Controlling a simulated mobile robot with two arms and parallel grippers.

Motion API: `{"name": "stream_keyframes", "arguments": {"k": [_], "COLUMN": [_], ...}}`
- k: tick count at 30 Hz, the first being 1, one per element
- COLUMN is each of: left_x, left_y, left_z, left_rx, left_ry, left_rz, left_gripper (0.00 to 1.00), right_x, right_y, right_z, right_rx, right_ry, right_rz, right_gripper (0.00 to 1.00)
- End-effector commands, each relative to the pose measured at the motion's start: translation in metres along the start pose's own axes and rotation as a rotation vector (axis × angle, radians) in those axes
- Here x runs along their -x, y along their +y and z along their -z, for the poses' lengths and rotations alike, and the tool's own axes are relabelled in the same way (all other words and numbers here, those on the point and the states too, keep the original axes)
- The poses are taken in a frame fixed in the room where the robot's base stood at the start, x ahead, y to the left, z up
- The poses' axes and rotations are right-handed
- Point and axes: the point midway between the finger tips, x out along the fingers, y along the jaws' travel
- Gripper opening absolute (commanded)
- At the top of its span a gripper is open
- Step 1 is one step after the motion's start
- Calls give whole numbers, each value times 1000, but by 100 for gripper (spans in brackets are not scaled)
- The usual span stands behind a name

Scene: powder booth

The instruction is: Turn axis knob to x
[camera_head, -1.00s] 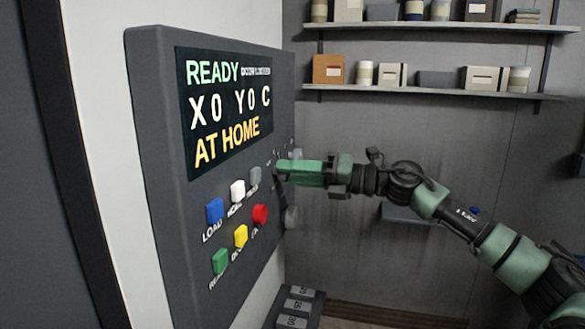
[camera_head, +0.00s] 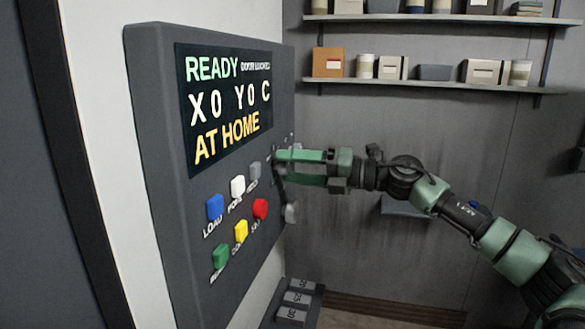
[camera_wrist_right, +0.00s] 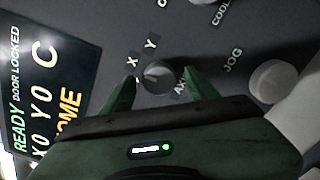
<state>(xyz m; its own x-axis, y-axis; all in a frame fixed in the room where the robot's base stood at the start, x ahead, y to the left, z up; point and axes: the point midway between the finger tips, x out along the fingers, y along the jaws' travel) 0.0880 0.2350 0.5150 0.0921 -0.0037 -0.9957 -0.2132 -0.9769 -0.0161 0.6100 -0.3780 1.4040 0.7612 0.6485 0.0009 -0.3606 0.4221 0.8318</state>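The axis knob (camera_wrist_right: 160,76) is a round grey knob on the dark control panel (camera_head: 160,120), with X and Y marked on one side and a partly hidden label starting "AX" on the other. My right gripper (camera_wrist_right: 160,78) is open, with one green finger on each side of the knob and small gaps visible. In the head view the right gripper (camera_head: 277,166) reaches the panel's right edge, its two fingers apart one above the other, hiding the knob. I cannot tell where the knob points. My left gripper is not in view.
The JOG knob (camera_wrist_right: 275,82) is beside the axis knob, and below my gripper in the head view (camera_head: 291,212). Coloured buttons, including a red one (camera_head: 260,209), sit left of the gripper. The display (camera_head: 228,105) reads READY, X0 Y0 C, AT HOME. Shelves (camera_head: 430,86) hang behind.

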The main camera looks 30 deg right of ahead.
Motion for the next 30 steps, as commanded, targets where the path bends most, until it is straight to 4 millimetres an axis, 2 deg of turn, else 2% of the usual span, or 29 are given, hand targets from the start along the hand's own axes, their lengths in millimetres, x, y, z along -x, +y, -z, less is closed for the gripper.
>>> {"name": "stream_keyframes", "arguments": {"k": [5,8,15,21,30], "left_x": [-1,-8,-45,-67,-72], "left_y": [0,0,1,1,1], "left_z": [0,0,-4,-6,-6], "left_rx": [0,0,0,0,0], "left_ry": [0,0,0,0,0], "left_rz": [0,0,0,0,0], "left_gripper": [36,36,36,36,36], "right_x": [0,7,44,69,78], "right_y": [-1,-4,-10,-6,-1], "right_z": [0,2,4,2,0], "right_rx": [0,0,1,0,0], "right_ry": [1,0,-1,-1,0], "right_rz": [0,3,7,4,1], "right_gripper": [59,59,59,59,59]}}
